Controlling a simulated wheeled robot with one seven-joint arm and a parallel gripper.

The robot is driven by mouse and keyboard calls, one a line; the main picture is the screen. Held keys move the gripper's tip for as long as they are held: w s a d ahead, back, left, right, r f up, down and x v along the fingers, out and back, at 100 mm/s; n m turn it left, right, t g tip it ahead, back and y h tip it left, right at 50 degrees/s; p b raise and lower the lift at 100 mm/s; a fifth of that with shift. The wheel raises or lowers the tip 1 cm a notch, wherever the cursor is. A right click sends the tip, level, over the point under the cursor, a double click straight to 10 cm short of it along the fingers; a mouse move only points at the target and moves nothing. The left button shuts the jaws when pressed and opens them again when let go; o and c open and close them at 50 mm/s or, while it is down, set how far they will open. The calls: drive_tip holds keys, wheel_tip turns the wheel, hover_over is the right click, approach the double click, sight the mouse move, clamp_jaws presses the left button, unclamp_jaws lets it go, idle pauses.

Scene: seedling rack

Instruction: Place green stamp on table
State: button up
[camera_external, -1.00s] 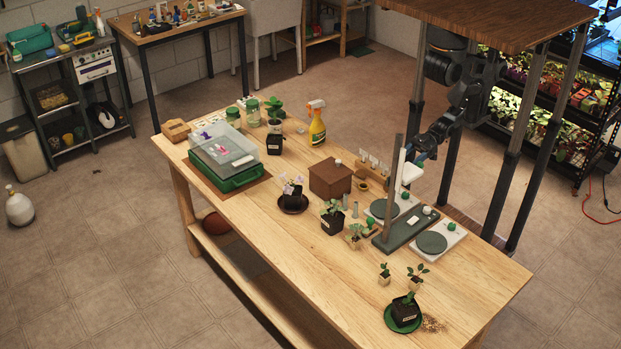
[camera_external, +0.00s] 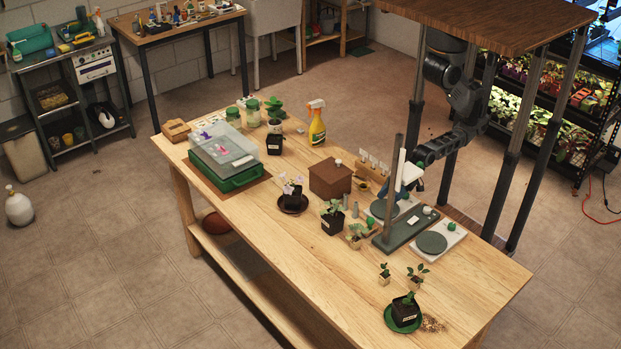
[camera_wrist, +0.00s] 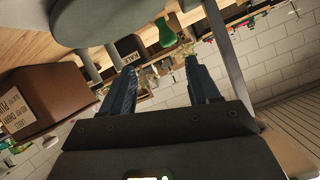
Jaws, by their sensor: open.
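A green, round-knobbed object that looks like the stamp (camera_external: 370,224) stands on the table (camera_external: 310,258), left of the dark scale base. In the wrist view, which is upside down, a green pear-shaped knob (camera_wrist: 165,33) shows ahead of the fingers, apart from them; it appears to be the same stamp. My gripper (camera_external: 407,184) hangs above the scales at the table's far right edge, partly hidden by a post. In the wrist view my gripper (camera_wrist: 160,78) has two dark blue fingers spread apart with nothing between them.
A brown box (camera_external: 330,180), a black potted seedling (camera_external: 332,222) and a grey upright post (camera_external: 393,190) crowd the area. A scale plate (camera_wrist: 105,18) shows close by in the wrist view. Small seedlings (camera_external: 415,278) stand nearer the front. The table's left front is clear.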

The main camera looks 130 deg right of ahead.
approach(371, 219)
drive_tip(key=w, duration=0.3)
drive_tip(key=shift+d+f+m+g, duration=0.3)
drive_tip(key=shift+x, duration=1.2)
drive_tip(key=shift+s+a+f+p+x, duration=0.1)
drive_tip(key=shift+f+x, duration=0.05)
drive_tip(key=shift+x, duration=0.7)
drive_tip(key=shift+s+a+f+p+x, duration=0.1)
drive_tip(key=shift+f+p+x, duration=0.05)
drive_tip(key=shift+x, duration=0.75)
drive_tip(key=shift+s+a+f+p+x, duration=0.1)
drive_tip(key=shift+f+x, duration=0.1)
drive_tip(key=shift+x, duration=0.65)
drive_tip(key=shift+c, duration=0.4)
clamp_jaws()
